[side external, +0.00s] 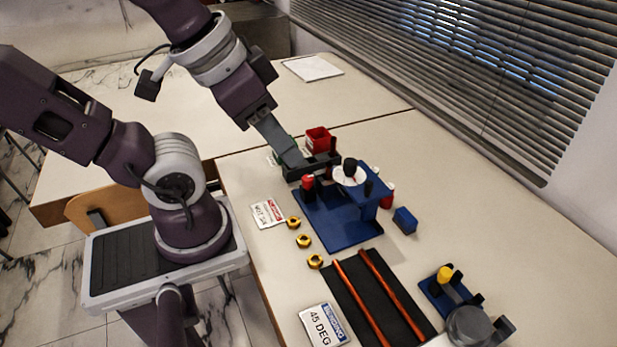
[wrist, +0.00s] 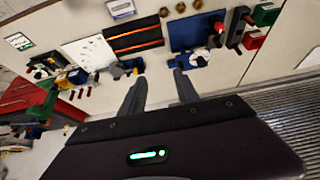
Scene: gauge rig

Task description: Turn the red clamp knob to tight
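The blue gauge rig (side external: 325,222) stands on the table with a white round dial (side external: 346,178) and a black knob (side external: 350,165) on top. A small red knob-like part (side external: 308,181) is at its back left corner; a second red part (side external: 388,194) shows at its right. I cannot tell for certain which is the clamp knob. In the wrist view the rig (wrist: 182,38) is at upper right, with a red part (wrist: 219,27) beside its dial. My gripper (side external: 297,163) appears close to the rig's back left corner. Its grey fingers (wrist: 158,82) are apart, with nothing visible between them.
A red bin (side external: 318,139) and a dark forked part (side external: 322,165) stand behind the rig. Several brass nuts (side external: 303,241), a black mat (side external: 372,300) with orange rods and a blue block (side external: 405,220) lie around it.

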